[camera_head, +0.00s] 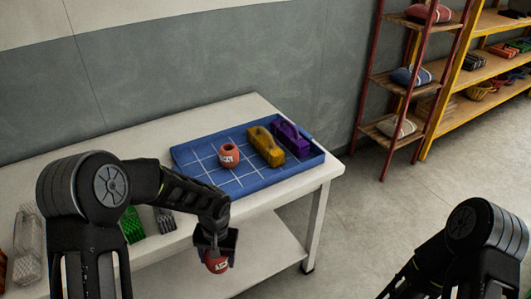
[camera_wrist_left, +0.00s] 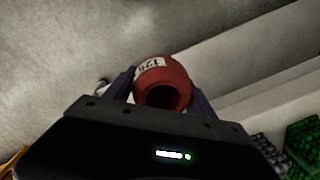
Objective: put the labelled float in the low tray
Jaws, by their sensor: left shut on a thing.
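A red float with a white label (camera_head: 217,265) is held in my left gripper (camera_head: 215,247), in front of the table's front edge. In the left wrist view the float (camera_wrist_left: 178,73) sits between the two dark fingers (camera_wrist_left: 160,95), its round hole facing the camera and its label on the upper left. The low tray (camera_head: 248,184) is blue with a white grid and stands on the table, beyond and to the right of the gripper. An orange-red float with a pale label (camera_head: 229,154) is inside the tray. My right gripper is out of view.
A yellow block-like item (camera_head: 266,146) and a purple handled item (camera_head: 291,138) occupy the tray's right part. Green (camera_head: 132,225) and grey (camera_head: 165,220) items lie on the table (camera_head: 115,140) left of the tray, partly behind my arm. Shelves stand at the back right.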

